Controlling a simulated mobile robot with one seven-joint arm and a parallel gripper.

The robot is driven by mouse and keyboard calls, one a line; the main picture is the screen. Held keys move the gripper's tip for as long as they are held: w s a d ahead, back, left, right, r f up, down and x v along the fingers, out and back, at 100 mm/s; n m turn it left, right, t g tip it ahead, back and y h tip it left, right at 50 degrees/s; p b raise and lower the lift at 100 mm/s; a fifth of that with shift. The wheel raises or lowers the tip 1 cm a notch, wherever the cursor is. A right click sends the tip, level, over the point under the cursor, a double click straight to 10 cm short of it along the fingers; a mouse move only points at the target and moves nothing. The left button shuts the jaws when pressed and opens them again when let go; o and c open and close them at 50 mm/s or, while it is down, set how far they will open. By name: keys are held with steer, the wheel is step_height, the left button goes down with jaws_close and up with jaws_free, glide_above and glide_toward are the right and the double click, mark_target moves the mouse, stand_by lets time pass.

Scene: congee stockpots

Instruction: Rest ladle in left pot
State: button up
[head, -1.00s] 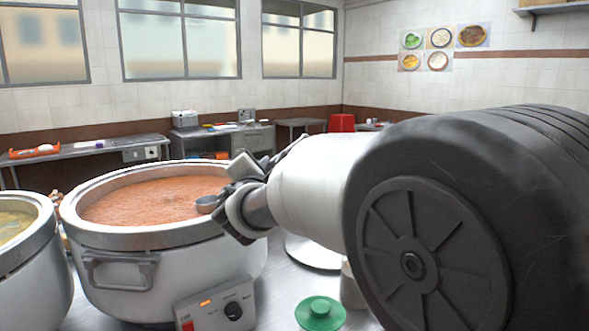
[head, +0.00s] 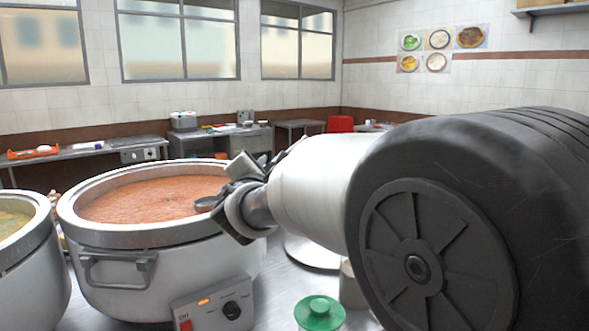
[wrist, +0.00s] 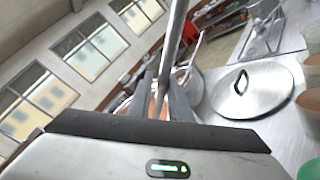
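A large silver pot (head: 140,240) with reddish-orange congee (head: 150,200) stands left of centre in the head view. Another pot (head: 25,275) with yellowish contents is cut off at the left edge. My gripper (head: 240,185) is at the right rim of the reddish pot. It is shut on the ladle, whose metal handle (wrist: 174,45) runs up between the fingers in the wrist view. The ladle's bowl (head: 206,203) shows over the right part of the reddish congee. I cannot tell whether it touches the surface. The gripper hides most of the handle in the head view.
A round metal lid (wrist: 252,88) with a dark handle lies on the metal counter (wrist: 300,125). A green-lidded container (head: 319,312) stands at the front, right of the pot's control box (head: 215,305). Side tables (head: 85,150) line the back wall.

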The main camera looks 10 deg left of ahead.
steer(key=shift+o, duration=1.4)
steer(key=shift+s, duration=0.1)
steer(key=s+d, duration=0.3)
steer(key=s, duration=1.4)
steer(key=shift+r, duration=0.15)
